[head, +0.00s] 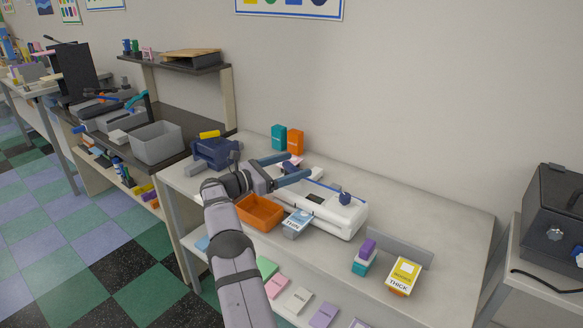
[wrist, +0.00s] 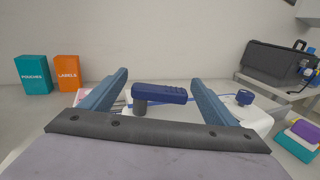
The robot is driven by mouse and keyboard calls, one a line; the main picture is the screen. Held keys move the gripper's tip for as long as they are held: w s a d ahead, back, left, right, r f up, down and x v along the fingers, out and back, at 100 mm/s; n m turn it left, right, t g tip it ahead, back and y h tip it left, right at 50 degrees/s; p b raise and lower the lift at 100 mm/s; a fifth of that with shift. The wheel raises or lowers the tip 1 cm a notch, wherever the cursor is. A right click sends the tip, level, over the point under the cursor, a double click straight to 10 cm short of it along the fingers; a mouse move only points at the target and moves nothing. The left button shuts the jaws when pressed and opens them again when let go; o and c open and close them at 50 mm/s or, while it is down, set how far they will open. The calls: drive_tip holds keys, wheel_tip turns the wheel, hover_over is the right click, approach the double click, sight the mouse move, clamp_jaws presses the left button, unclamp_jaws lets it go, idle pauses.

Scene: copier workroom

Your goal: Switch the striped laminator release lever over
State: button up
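The white laminator (head: 340,215) lies on the light worktop, with a dark blue round knob (head: 345,198) on its right end. In the wrist view, a dark blue lever (wrist: 160,95) with faint ridges at its right end sits on a grey post and points right. The same knob (wrist: 245,97) shows to its right. My gripper (head: 300,165) is over the left end of the laminator, its blue fingers apart and empty. In the wrist view, the lever shows between the two open fingers (wrist: 160,80); contact cannot be told.
A teal box (wrist: 33,74) and an orange box (wrist: 67,73) stand at the back left. An orange bin (head: 259,213) and a small labelled box (head: 297,224) are in front of the laminator. A navy device (head: 214,153) stands left. A yellow box (head: 404,274) is front right.

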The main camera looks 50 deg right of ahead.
drive_tip(key=shift+a+f, duration=0.1)
drive_tip(key=shift+f, duration=0.05)
drive_tip(key=shift+w+a, duration=0.15)
drive_tip(key=shift+a, duration=0.05)
drive_tip(key=shift+b+v, duration=0.3)
drive_tip(key=shift+v, duration=3.05)
